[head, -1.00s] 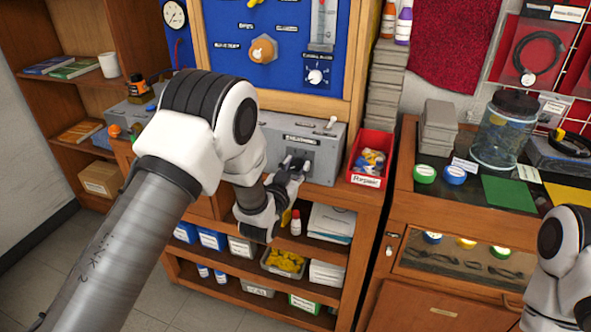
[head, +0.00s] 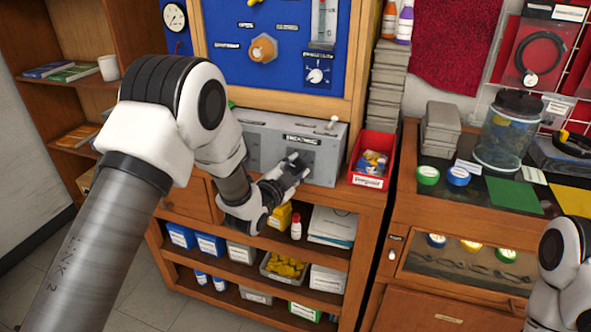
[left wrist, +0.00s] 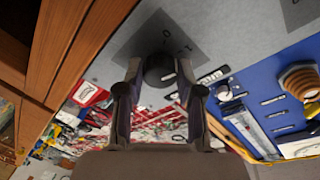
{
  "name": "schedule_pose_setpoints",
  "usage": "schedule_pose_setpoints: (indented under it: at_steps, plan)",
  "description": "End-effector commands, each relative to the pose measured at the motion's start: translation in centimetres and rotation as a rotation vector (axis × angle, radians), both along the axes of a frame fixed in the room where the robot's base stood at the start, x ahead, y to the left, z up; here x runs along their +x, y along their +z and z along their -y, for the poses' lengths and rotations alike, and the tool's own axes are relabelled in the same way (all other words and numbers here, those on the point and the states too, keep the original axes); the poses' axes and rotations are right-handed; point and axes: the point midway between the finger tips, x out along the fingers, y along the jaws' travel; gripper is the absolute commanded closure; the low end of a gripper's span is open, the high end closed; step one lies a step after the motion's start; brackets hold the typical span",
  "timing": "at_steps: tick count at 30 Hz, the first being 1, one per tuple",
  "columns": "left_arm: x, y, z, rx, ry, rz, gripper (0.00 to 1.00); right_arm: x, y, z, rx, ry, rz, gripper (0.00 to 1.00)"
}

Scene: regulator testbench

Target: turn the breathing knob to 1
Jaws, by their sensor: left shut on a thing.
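The breathing knob (left wrist: 160,70) is a dark round knob on a darker square plate (left wrist: 138,38), on the front of a grey box (head: 262,148) labelled breathing. Small digits show on the plate beside the knob in the left wrist view, but I cannot tell where the knob points. My left gripper (head: 298,166) is at the box front and hides the knob in the head view. In the left wrist view its fingers (left wrist: 160,78) are on both sides of the knob, shut on it. My right gripper is out of view.
A red bin (head: 371,160) stands just right of the grey box. A blue panel (head: 280,62) with a gauge and dials rises behind it. Shelves with boxes and bottles lie below. A bench with a glass jar (head: 508,135) is at the right.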

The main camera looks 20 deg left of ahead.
Motion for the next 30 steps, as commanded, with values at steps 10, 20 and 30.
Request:
schedule_pose_setpoints:
  at_steps: [10,20,30]
  plan:
    - [0.0,0.1,0.0,0.023,-0.005,0.004,0.98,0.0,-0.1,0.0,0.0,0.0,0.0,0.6]
    - [0.0,0.1,0.0,0.023,-0.005,0.002,0.38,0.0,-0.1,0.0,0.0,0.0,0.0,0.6]
    - [-1.0,0.1,-0.2,0.021,-0.004,0.0,0.38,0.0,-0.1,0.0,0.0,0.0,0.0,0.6]
